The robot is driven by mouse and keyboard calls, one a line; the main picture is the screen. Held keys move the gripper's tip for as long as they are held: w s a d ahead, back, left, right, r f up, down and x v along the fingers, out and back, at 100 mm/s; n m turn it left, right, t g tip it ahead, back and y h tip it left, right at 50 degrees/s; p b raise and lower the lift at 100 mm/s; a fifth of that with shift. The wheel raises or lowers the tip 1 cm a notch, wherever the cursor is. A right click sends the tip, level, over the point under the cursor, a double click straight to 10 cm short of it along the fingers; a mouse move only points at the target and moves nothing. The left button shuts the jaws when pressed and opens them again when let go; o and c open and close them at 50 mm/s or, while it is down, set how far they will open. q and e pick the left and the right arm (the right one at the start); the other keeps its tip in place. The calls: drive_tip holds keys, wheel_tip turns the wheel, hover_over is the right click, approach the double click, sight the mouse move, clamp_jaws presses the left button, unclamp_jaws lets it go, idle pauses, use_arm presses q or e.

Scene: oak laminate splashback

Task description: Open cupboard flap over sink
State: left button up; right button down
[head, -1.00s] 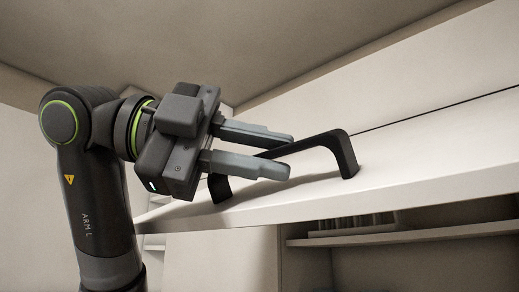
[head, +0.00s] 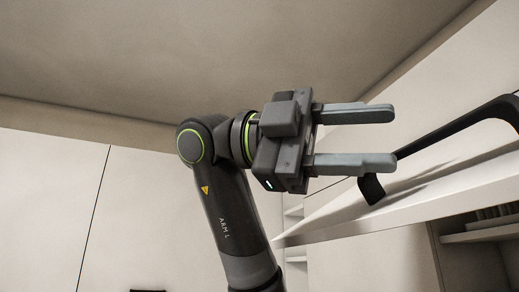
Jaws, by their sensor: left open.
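The white cupboard flap (head: 425,196) is at the right, raised and tilted, with open shelving visible below it. Its black bar handle (head: 462,124) runs along the flap face and is cut off by the right edge. My left gripper (head: 394,138) is open, its two grey fingers pointing right and nothing seen between them. The lower fingertip overlaps the left end of the handle in the picture; I cannot tell if they touch. My right gripper is not in view, nor is the sink.
The shelf (head: 482,234) under the flap holds a row of small upright items. Tall pale panels (head: 50,200) stand at the left, with a dark handle (head: 148,290) at the bottom edge. The ceiling (head: 200,55) is above, and the space left of my arm looks clear.

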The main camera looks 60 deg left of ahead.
use_arm(q)
drive_tip(key=b+v, duration=0.1)
drive_tip(key=v, duration=1.2)
drive_tip(key=shift+w+d+f, duration=0.1)
drive_tip(key=shift+d, duration=0.05)
